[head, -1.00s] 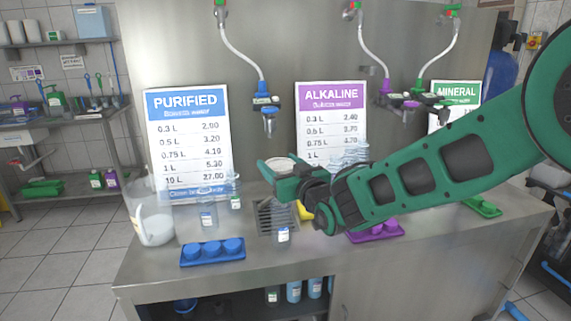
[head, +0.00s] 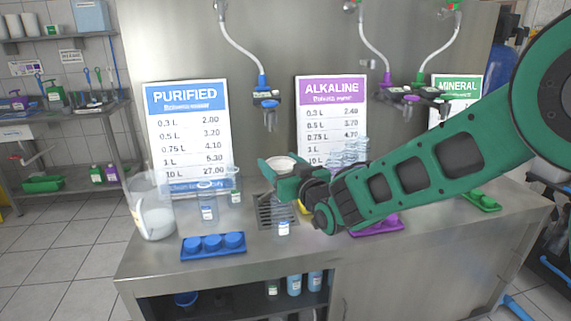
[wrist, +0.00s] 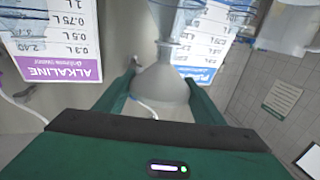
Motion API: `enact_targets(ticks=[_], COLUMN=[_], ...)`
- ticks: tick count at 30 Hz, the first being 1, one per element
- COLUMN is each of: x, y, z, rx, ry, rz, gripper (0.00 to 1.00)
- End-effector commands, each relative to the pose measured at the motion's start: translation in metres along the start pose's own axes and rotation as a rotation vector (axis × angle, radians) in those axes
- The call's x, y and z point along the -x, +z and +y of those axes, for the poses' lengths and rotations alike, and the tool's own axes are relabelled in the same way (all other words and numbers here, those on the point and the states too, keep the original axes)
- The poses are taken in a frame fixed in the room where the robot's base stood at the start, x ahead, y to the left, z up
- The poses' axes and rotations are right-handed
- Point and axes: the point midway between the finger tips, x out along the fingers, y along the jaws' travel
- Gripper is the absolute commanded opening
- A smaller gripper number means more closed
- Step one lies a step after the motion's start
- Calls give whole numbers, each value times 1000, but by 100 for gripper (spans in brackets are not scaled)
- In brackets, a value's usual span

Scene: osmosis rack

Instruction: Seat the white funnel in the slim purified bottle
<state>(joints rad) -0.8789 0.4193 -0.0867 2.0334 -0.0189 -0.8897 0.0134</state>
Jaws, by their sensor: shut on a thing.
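My gripper (head: 272,170) is shut on the white funnel (head: 281,163), held above the counter near the drain grate. In the wrist view the funnel's grey-white cone (wrist: 160,88) sits between the fingers (wrist: 160,100), its narrow end pointing to the picture's top. I cannot tell for sure which is the slim purified one. The funnel appears apart from them in the head view.
A big clear jug (head: 153,215) stands at the counter's left. A blue tray with caps (head: 212,246) lies at the front. The drain grate (head: 270,212) is below my gripper. Clear bottles (head: 348,152) stand behind my arm. A blue tap (head: 265,95) hangs above.

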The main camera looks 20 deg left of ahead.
Motion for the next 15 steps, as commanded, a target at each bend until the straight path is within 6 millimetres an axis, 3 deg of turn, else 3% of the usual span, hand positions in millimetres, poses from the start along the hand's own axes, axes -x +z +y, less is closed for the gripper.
enact_targets(ticks=[8, 9, 11, 12, 15], x=[0, 0, 0, 0, 0], y=[0, 0, 0, 0, 0], z=[0, 0, 0, 0, -1], rx=[0, 0, 0, 0, 0], ry=[-1, -1, -1, -1, -1], rz=[0, 0, 0, 0, 0], gripper=[42, 65, 79, 85, 85])
